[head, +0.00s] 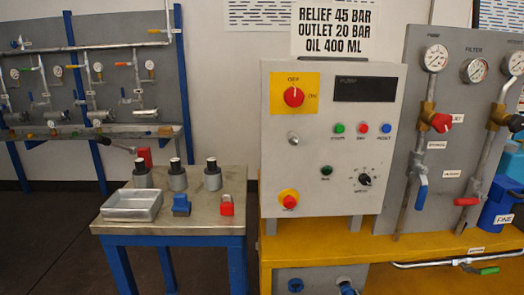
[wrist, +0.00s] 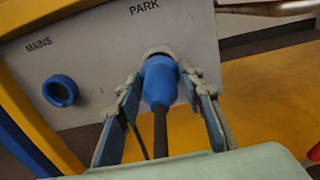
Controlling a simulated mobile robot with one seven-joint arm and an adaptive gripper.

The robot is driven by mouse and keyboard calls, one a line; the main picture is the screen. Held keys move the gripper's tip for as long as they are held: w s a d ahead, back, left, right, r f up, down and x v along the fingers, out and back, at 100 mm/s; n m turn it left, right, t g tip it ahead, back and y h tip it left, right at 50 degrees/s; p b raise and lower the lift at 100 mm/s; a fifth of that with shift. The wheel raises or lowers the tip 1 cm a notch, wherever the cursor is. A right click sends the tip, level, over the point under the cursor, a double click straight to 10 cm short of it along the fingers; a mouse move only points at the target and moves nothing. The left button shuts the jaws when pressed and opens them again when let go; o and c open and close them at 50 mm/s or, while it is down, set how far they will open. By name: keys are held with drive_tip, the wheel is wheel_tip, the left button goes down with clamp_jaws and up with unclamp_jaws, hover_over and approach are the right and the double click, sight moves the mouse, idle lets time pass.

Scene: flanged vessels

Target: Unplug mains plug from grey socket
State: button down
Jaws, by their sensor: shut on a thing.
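The blue mains plug (wrist: 159,82), with a black cable running toward the camera, is at the grey socket (wrist: 157,50) under the word PARK in the wrist view. The socket's pale rim shows just behind the plug's front end; I cannot tell how deep the plug sits. My gripper (wrist: 161,86) has one finger on each side of the plug and is shut on it. A blue round socket (wrist: 60,91) marked MAINS is to the left, with nothing plugged in. In the head view the blue socket (head: 296,285) shows at the bottom edge; my gripper is not clearly visible there.
A yellow bench (head: 310,243) carries the grey control box (head: 333,130) above the sockets. A metal rail with a green handle (head: 488,270) runs along its front to the right. A blue-legged side table (head: 170,228) with a tray and vessels stands left.

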drive_tip(key=shift+s, duration=0.1)
drive_tip(key=shift+s+d+p, duration=0.1)
drive_tip(key=shift+s+p, duration=0.85)
drive_tip(key=shift+s, duration=0.95)
